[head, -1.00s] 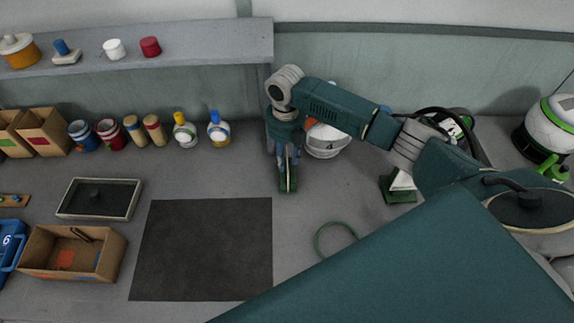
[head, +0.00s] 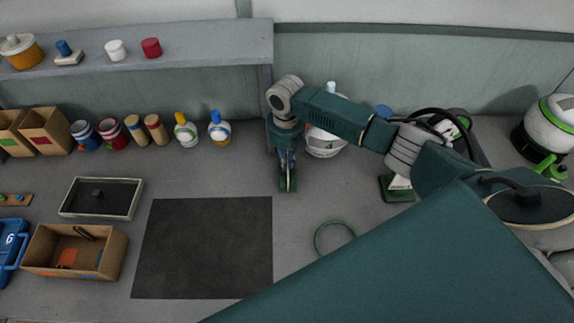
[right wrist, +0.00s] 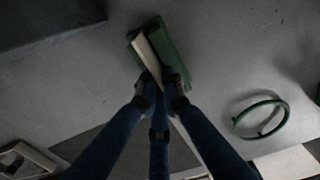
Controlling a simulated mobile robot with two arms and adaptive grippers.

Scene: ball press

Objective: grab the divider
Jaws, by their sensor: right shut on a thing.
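The divider, a thin pale plate in a green base, stands on the grey table at the centre of the head view (head: 288,184). It also shows at the top of the right wrist view (right wrist: 160,48). My right gripper (head: 287,160) points down over it. In the right wrist view its blue fingers (right wrist: 161,97) are closed on the plate, which hides part of it. The green base appears to rest on the table. My left gripper is not in view.
A dark mat (head: 205,245) lies left of the divider. A green ring (head: 334,238) lies to the right. A white round object (head: 323,142) stands behind, and another green-based stand (head: 397,188) sits to the right. A shelf (head: 200,45) overhangs the back left.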

